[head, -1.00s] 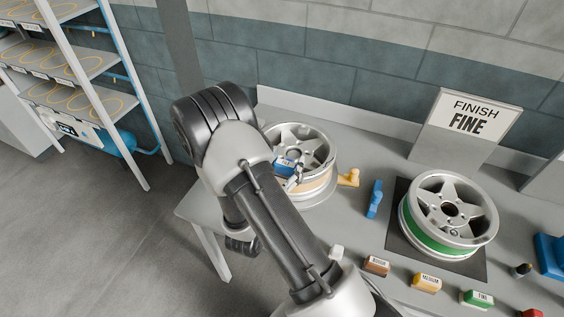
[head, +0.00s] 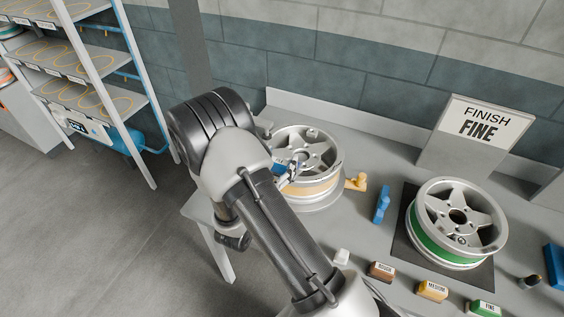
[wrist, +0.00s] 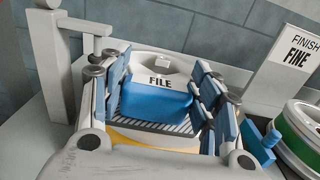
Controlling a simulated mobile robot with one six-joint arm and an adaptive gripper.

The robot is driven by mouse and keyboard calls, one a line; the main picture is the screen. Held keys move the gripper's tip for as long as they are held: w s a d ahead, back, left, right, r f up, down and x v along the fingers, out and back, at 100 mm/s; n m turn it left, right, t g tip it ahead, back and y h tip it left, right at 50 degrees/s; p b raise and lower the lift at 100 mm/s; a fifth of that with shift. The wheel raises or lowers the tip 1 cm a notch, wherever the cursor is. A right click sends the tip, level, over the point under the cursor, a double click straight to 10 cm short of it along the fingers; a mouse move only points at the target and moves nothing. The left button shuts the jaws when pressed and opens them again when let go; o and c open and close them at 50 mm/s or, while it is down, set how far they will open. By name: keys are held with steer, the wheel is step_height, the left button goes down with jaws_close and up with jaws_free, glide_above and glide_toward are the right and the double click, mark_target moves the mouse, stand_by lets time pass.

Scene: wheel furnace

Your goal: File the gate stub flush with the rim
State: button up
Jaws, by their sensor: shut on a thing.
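My gripper (wrist: 160,108) is shut on a blue file (wrist: 155,98) with a white FILE label and a dark ridged lower edge. In the head view the file (head: 284,172) is at the near left side of a silver five-spoke wheel (head: 318,150) with a tan band, partly covered by my arm. The wheel lies flat on a round base on the bench. In the wrist view the wheel (wrist: 155,62) shows behind and below the file. I cannot tell whether the file touches the rim. The gate stub cannot be made out.
A yellow clamp-like piece (head: 356,182) and a blue piece (head: 382,204) stand right of the wheel. A green-banded wheel (head: 440,247) lies on a dark mat. Labelled blocks, including a yellow MEDIUM one (head: 431,291), line the front. A FINISH FINE sign (head: 474,122) stands behind.

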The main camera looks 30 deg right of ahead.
steer(key=shift+s+d+r, duration=0.15)
steer(key=shift+s+d, duration=1.25)
steer(key=shift+s, duration=0.3)
steer(key=shift+w+a, duration=0.7)
steer(key=shift+w, duration=0.2)
steer(key=shift+w+a, duration=0.7)
steer(key=shift+w, duration=0.15)
steer(key=shift+s+d+f+b, duration=0.1)
steer(key=shift+s+d+b, duration=0.1)
steer(key=shift+s+d, duration=0.6)
steer(key=shift+s+d+f+b, duration=0.15)
steer(key=shift+s+d, duration=0.4)
steer(key=shift+s, duration=0.45)
steer(key=shift+w, duration=0.1)
steer(key=shift+w+a+r, duration=0.15)
steer(key=shift+w+a, duration=0.55)
steer(key=shift+w, duration=0.1)
